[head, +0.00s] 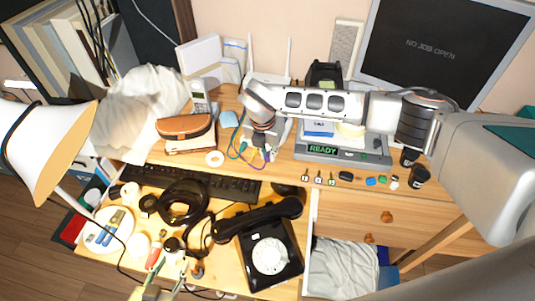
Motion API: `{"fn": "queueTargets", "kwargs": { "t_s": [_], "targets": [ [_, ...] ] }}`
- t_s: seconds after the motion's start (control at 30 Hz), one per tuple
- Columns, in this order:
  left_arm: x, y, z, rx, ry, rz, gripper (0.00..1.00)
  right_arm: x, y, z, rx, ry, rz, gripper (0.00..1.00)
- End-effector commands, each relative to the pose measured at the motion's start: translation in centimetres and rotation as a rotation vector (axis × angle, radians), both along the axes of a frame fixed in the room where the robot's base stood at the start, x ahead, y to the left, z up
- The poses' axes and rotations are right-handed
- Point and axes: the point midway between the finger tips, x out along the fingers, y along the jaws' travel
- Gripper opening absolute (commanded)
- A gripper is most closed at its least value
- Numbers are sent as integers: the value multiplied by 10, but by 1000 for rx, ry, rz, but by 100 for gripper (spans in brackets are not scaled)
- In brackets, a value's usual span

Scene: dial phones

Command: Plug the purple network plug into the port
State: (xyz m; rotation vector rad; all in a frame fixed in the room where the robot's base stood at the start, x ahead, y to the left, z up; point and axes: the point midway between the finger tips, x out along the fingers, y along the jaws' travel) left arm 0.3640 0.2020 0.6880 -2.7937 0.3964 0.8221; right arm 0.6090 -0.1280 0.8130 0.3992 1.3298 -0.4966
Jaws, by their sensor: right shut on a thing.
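My right arm reaches across from the right, and its gripper (262,150) points down at the back of the desk, near the middle. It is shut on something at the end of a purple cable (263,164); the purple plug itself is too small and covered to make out. Teal and green cables (238,143) hang just left of it. A white router with two antennas (268,77) stands behind, partly hidden by my arm. I cannot make out the port. My left gripper (167,277) is at the bottom edge, its fingers apart and nothing seen between them.
A black dial phone (270,255), a black keyboard (215,184) and coiled black cable (183,203) fill the front. A grey device reading READY (345,155) and small coloured pieces (370,181) lie right. A lamp (45,145) stands left. An open drawer (340,265) holds cloth.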

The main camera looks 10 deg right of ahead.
Motion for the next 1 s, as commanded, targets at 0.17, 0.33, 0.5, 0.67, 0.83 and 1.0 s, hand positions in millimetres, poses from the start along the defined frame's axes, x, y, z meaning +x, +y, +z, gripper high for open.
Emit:
{"fn": "queueTargets", "kwargs": {
  "t_s": [0.17, 0.33, 0.5, 0.67, 0.83, 1.0],
  "targets": [
    [0, 0, 0, -1, -1, 0, 40, 2, -1, 0, 0, 0, -1, 0],
    [0, 0, -1, -2, -3, 0, 40, 4, -3, 0, 0, -1, 0, 0],
    [0, 0, -1, -3, -3, 1, 40, 6, -4, 0, 0, -1, 0, 0],
    [0, 0, -2, -3, -4, 1, 40, 8, -5, 0, 0, -1, 0, 0],
    [1, 0, -2, -3, -5, 0, 40, 10, -7, 0, -1, -1, 0, 0],
    [0, 0, -2, -2, -5, 0, 40, 10, -7, 0, -1, -1, 0, 31]
  ]
}}
